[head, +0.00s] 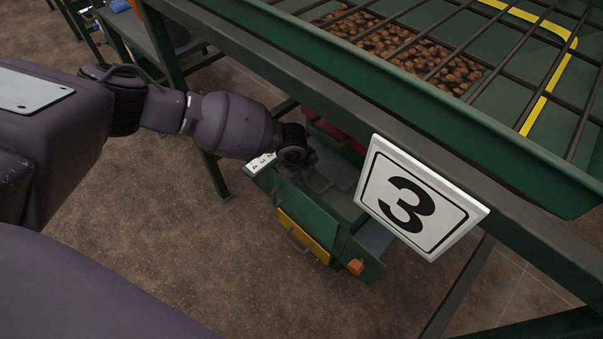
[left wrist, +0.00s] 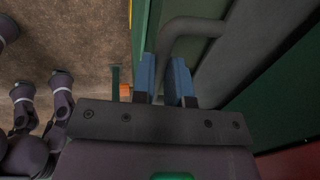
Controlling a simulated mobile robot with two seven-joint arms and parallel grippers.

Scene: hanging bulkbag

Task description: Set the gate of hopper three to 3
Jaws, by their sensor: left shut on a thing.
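A white sign with a black 3 (head: 412,204) hangs on the frame of the hopper (head: 480,140). Below it is the green gate box (head: 308,212). A white scale plate (head: 261,162) with small black marks sits on the box's left edge; my gripper partly hides it and I cannot read the setting. My left gripper (head: 305,168) is at the top of the box, beside the scale. In the left wrist view, its blue fingertips (left wrist: 166,80) are shut on a bent grey handle (left wrist: 190,27). My right gripper is not in view.
A yellow panel with a grey handle (head: 304,237) is on the box's front, and an orange block (head: 355,267) is at its lower right. Green beams and a slanted brace (head: 462,285) stand around it. Brown lumps (head: 400,55) lie under the grid above.

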